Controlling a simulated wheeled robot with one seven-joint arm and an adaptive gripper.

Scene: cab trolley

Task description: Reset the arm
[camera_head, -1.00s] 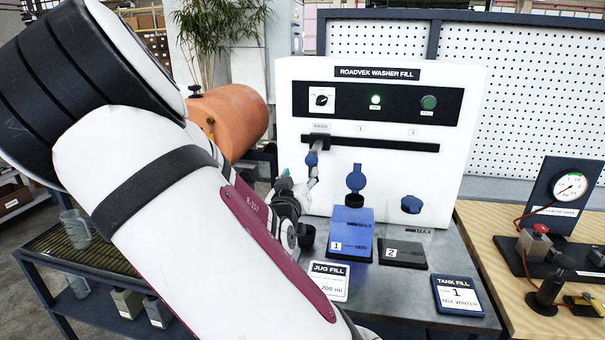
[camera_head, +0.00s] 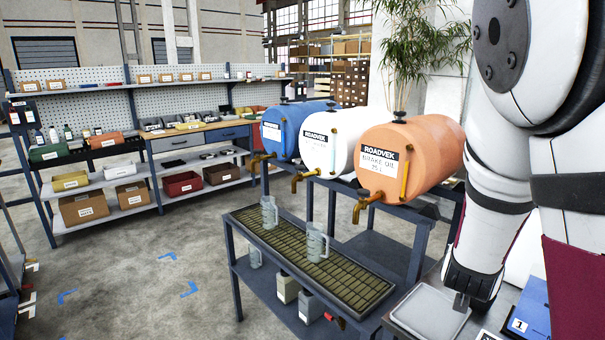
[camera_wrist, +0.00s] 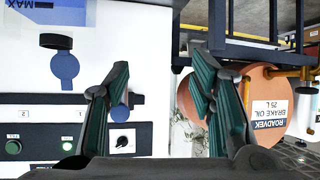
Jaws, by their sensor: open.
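My arm fills the right side of the head view, its white and dark links bent downward. My gripper (camera_wrist: 160,78) shows in the wrist view with its two green-and-black fingers spread apart and nothing between them. The wrist picture is upside down. The white washer panel (camera_wrist: 20,95) is beyond the left finger, with its selector knob (camera_wrist: 123,142) near that finger. The orange brake oil drum (camera_wrist: 290,135) is beyond the right finger. In the head view I cannot make out the fingers.
The blue drum (camera_head: 285,128), white drum (camera_head: 312,148) and orange drum (camera_head: 445,140) lie on a rack. Jugs (camera_head: 317,242) stand on the slatted trolley top (camera_head: 345,285). A grey tray (camera_head: 432,312) is beside my arm. Shelves (camera_head: 105,188) stand at the back left; the floor before them is open.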

